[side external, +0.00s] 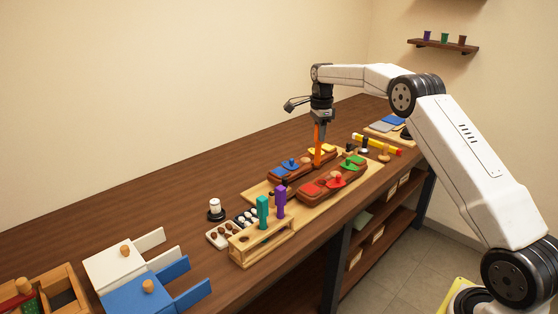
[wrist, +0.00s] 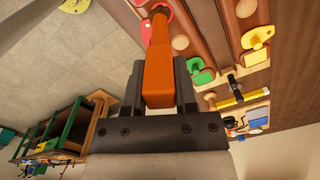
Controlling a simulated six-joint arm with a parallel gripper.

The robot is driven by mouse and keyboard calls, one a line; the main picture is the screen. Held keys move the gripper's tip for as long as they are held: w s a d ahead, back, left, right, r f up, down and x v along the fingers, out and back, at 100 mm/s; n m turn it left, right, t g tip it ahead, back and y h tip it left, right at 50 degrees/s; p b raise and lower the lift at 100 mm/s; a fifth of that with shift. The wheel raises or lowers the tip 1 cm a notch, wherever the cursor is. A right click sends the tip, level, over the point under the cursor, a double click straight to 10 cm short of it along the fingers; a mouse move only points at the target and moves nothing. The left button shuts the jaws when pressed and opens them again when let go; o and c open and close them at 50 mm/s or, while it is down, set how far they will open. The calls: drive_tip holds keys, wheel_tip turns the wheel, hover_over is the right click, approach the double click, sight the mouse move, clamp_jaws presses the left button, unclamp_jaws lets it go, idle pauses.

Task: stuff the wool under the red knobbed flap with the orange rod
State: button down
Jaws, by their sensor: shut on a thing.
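My gripper (side external: 321,120) is shut on the orange rod (side external: 318,145), which points down over the saddles. In the wrist view the rod (wrist: 158,70) sits between the jaws, its far end beside a red piece (wrist: 168,8) at the top edge. The near brown saddle (side external: 318,193) carries a red flap with a knob (side external: 336,181), a flat red piece (side external: 311,189) and a green flap (side external: 354,161). The rod's lower end is close to the saddles; I cannot tell whether it touches. I cannot make out any wool at the red flap.
A second saddle with a blue flap (side external: 289,164) and yellow piece (side external: 322,150) lies behind. A wooden rack (side external: 262,245) holds teal and purple rods at the front. A yellow cylinder (side external: 376,144) lies at the back right. Bare table lies along the wall.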

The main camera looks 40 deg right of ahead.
drive_tip(key=shift+s+d+r, duration=0.1)
drive_tip(key=shift+s+d, duration=0.15)
drive_tip(key=shift+d, duration=0.3)
drive_tip(key=shift+s+d+r, duration=0.1)
drive_tip(key=shift+s+d, duration=0.15)
drive_tip(key=shift+d, duration=0.3)
drive_tip(key=shift+f, duration=0.25)
drive_tip(key=shift+f, duration=4.35)
drive_tip(key=shift+r, duration=0.1)
wheel_tip(320, 180, up, 8)
idle(1.7)
drive_tip(key=shift+r, duration=0.1)
